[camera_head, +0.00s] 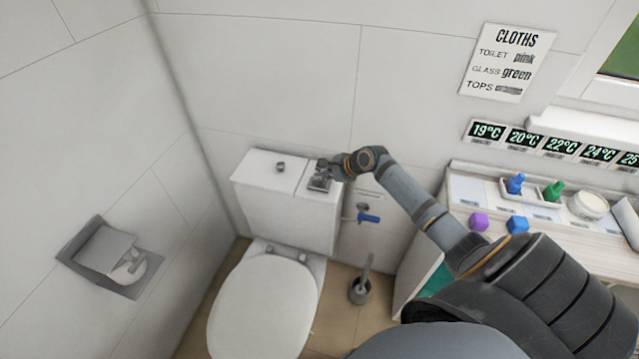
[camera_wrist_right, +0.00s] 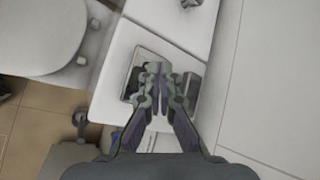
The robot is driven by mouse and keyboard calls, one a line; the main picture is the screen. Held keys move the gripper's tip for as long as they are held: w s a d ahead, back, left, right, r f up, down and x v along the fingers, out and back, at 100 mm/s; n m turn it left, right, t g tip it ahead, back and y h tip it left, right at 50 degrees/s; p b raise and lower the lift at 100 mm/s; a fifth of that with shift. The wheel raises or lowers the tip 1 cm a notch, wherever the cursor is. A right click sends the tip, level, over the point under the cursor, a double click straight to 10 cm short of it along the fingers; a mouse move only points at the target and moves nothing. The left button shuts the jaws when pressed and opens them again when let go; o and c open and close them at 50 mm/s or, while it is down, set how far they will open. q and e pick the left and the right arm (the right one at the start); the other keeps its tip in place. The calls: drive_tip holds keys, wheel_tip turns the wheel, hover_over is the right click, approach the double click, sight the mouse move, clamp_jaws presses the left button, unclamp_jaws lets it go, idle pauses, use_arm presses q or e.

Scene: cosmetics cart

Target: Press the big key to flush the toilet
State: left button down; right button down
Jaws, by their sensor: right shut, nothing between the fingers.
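The white toilet (camera_head: 262,305) has a closed lid and a cistern (camera_head: 285,215) against the wall. A shiny metal flush plate (camera_head: 319,185) is set in the right part of the cistern top. In the right wrist view the plate (camera_wrist_right: 188,92) lies behind my fingers, which hide its middle; I cannot tell the big key from a small one. My right gripper (camera_head: 326,170) is over the plate, and its fingers (camera_wrist_right: 158,70) are shut and empty. I cannot tell whether they touch the plate. My left gripper is not in view.
A small metal knob (camera_head: 281,167) stands on the cistern's left part. A blue-handled valve (camera_head: 368,218) is right of the cistern, above a toilet brush (camera_head: 361,285). A cart (camera_head: 570,240) with bottles stands at the right. A paper holder (camera_head: 108,254) is on the left wall.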

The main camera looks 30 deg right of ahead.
sight(322, 184)
drive_tip(key=shift+f, duration=0.2)
drive_tip(key=shift+f+p, duration=0.15)
drive_tip(key=shift+p, duration=0.15)
drive_tip(key=shift+f, duration=0.1)
drive_tip(key=shift+f+b, duration=0.35)
drive_tip(key=shift+f, duration=0.6)
idle(0.9)
drive_tip(key=shift+r, duration=0.1)
drive_tip(key=shift+r+p, duration=1.25)
drive_tip(key=shift+p, duration=0.4)
wheel_tip(322, 184, up, 5)
drive_tip(key=p, duration=0.6)
drive_tip(key=shift+r, duration=0.1)
